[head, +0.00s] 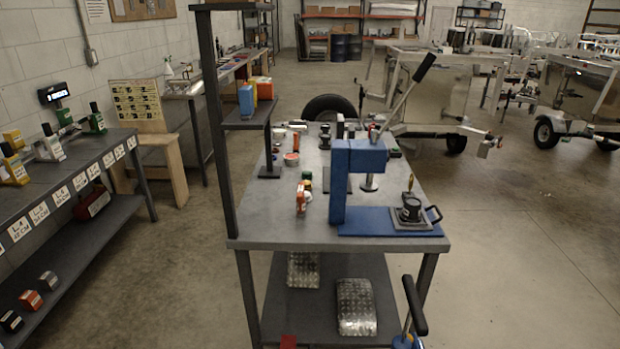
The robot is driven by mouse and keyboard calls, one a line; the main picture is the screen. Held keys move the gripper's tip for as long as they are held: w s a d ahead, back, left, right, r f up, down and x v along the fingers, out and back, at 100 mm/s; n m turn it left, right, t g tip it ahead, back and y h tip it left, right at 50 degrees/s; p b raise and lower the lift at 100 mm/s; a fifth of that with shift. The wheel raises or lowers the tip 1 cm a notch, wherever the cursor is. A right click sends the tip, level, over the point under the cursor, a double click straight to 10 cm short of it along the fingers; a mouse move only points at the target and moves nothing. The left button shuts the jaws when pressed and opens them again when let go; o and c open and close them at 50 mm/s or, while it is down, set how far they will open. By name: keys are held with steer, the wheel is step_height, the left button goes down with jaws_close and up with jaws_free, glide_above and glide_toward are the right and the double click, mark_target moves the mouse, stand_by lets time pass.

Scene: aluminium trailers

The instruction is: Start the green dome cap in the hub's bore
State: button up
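A blue arbor press (355,180) with a long lever stands on the grey workbench (275,225). On its blue base plate a dark round part (411,210) sits in a block with a black loop handle; it may be the hub, but its bore cannot be made out. A small green piece (307,176) lies on the bench left of the press, just behind an orange-red part (301,196). It may be the green dome cap; it is too small to tell. My gripper is not in view.
A raised shelf (250,120) with blue and orange bottles stands on the bench's left side. Small parts crowd the bench behind the press. Chequer-plate pieces (357,306) lie on the lower shelf. A black handle (414,304) rises at the front right. The bench's front left is clear.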

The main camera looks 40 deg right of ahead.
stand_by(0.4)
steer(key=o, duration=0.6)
